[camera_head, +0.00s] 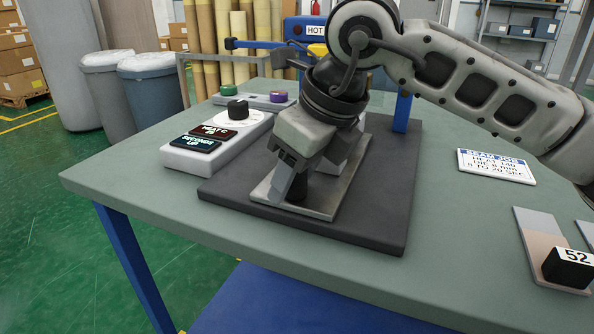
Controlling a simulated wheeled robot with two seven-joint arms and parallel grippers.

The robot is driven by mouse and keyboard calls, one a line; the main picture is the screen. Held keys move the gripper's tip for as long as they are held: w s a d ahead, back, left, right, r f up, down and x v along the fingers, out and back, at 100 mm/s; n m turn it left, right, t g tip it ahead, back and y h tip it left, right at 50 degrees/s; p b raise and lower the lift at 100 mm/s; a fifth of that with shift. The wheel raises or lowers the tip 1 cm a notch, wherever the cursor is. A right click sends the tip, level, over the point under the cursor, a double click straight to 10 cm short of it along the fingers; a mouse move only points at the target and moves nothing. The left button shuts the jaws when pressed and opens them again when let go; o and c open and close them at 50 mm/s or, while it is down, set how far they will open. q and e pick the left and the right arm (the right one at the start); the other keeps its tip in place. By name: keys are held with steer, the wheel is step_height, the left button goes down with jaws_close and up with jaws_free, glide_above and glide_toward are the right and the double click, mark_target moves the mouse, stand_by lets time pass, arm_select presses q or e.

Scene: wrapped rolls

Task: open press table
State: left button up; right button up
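The press stands on the green-grey table (120,180). It has a dark base slab (375,225) with a light metal plate (325,207) on top, and blue posts rise at the back. My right arm comes in from the right, and my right gripper (300,182) points down just over the plate. A short black post (297,190) shows at its fingertips. I cannot tell whether the fingers grip it or only stand around it. The arm hides much of the press. A yellow part and a "HOT" sign (314,30) show behind. My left gripper is not in view.
A white control box (185,160) with a black dial and two displays sits left of the press. Behind it is a panel with green and purple knobs (278,97). A label card (496,166) and a black "52" block (568,268) lie at right. The front left tabletop is clear.

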steer(key=shift+r, duration=0.1)
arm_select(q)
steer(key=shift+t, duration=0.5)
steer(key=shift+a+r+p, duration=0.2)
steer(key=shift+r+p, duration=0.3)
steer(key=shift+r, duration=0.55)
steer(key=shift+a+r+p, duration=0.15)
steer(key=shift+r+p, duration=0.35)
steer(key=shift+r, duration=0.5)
arm_select(e)
steer(key=v, duration=1.6)
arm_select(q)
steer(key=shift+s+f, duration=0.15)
arm_select(e)
steer(key=shift+s, duration=0.1)
